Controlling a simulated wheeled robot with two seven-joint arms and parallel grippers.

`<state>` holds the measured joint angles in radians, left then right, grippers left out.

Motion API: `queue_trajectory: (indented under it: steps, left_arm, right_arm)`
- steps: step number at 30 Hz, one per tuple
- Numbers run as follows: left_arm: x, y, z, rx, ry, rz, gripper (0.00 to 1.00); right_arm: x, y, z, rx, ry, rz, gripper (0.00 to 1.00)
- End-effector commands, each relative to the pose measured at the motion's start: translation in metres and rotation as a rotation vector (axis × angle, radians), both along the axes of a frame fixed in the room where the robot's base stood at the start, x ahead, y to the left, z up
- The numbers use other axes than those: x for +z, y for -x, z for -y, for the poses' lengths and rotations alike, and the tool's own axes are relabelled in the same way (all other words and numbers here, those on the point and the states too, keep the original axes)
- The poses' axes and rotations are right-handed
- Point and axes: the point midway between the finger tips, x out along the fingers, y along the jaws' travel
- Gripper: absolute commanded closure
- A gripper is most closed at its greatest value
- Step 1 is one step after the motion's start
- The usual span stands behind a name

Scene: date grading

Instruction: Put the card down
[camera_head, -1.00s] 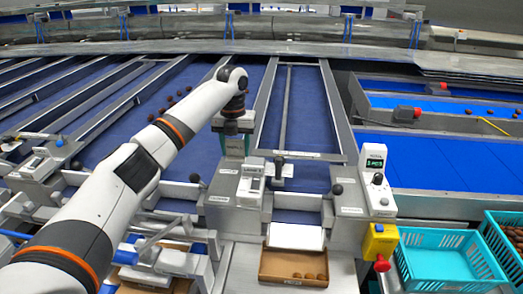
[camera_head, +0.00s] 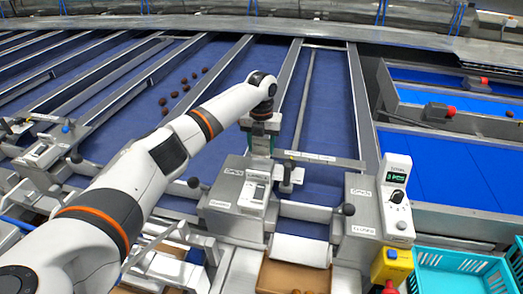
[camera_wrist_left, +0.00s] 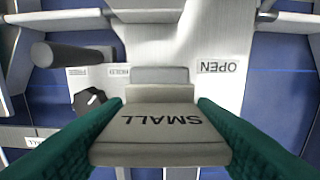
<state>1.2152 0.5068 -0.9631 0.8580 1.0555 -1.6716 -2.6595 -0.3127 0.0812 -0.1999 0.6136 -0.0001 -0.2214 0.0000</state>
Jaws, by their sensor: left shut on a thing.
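My left gripper (camera_head: 262,143) is above the grey machine fronts, near the lower end of a blue lane. In the left wrist view, its green fingers (camera_wrist_left: 160,122) are shut on a pale grey card (camera_wrist_left: 160,150) marked SMALL, which reads upside down. The card lies across the picture with a grey block (camera_wrist_left: 160,76) directly beyond it; I cannot tell whether they touch. The card is hard to make out in the head view. My right gripper is not in view.
An OPEN label (camera_wrist_left: 218,67) and a black knob (camera_wrist_left: 90,100) flank the card. A cardboard box (camera_head: 268,278) is in front. A turquoise crate (camera_head: 425,284) stands at right. Dates lie on a lane (camera_head: 150,105).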

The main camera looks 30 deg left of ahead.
Motion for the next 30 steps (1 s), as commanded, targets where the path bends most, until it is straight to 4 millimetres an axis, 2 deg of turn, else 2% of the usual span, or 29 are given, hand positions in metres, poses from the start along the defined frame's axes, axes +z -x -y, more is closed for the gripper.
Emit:
queue_trajectory:
  steps: [8, 19, 20, 23, 24, 30]
  left_arm:
    - [-0.034, 0.001, 0.0, -0.001, 0.0, -0.002, 0.69]
    - [-0.04, 0.0, 0.0, -0.001, 0.0, 0.0, 0.69]
    - [-0.04, 0.0, 0.0, -0.001, 0.0, 0.0, 0.46]
    - [-0.039, 0.0, 0.0, -0.001, -0.001, 0.0, 0.3]
    - [-0.039, 0.0, 0.0, -0.001, 0.0, 0.0, 0.26]
    - [-0.039, 0.0, 0.0, -0.001, -0.001, 0.0, 0.26]
  right_arm:
    - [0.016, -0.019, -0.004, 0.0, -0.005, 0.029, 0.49]
    - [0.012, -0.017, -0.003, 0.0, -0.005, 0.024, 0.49]
    - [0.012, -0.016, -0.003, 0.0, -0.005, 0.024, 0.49]
    - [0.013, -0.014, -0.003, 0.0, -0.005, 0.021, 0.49]
    - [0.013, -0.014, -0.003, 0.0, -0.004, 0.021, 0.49]
    - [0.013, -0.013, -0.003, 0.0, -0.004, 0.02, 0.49]
